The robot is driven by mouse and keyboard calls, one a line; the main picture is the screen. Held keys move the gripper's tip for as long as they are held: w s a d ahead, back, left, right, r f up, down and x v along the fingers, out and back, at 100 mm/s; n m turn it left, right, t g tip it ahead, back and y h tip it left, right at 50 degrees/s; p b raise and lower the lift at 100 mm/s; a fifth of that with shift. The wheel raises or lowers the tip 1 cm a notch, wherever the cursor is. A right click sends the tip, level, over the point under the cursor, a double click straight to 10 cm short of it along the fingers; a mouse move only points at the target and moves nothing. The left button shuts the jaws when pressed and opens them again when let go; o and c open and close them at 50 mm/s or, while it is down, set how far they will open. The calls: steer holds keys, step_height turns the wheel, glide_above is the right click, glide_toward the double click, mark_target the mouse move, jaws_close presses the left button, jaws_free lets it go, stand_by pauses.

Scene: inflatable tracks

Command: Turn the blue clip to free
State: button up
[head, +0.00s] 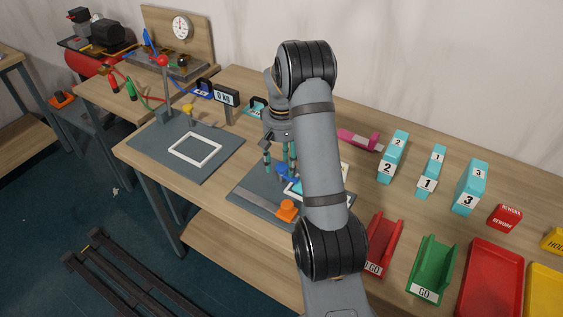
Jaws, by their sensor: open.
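A blue clip (284,171) sits on the dark grey plate (251,196) in the middle of the bench. Which way it is turned is too small to tell. My gripper (279,167) points down just above and beside the blue clip, with its two fingers apart. I cannot tell whether a finger touches the clip. An orange clip (287,209) sits nearer the plate's front edge. My arm hides the right part of the plate and some of the light-framed piece on it.
Left is another grey plate (230,151) with a white square frame (196,149), a red-topped post (163,62) and a scale display (226,95). Right stand numbered cyan blocks (393,158), a red chute (383,240), a green chute (433,265) and a red tray (492,278).

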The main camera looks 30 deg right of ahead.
steer(key=shift+c, duration=0.7)
steer(key=c, duration=1)
steer(key=shift+m, duration=0.3)
steer(key=m+b, duration=0.2)
steer(key=m, duration=0.1)
steer(key=shift+f+m+b, duration=0.15)
steer(key=shift+m+b, duration=0.15)
steer(key=shift+b, duration=0.05)
steer(key=m+b, duration=0.2)
steer(key=m, duration=0.2)
steer(key=shift+m, duration=0.3)
steer(key=m+b, duration=0.2)
steer(key=m, duration=0.2)
steer(key=m+b, duration=0.2)
steer(key=m, duration=0.3)
steer(key=shift+r, duration=0.2)
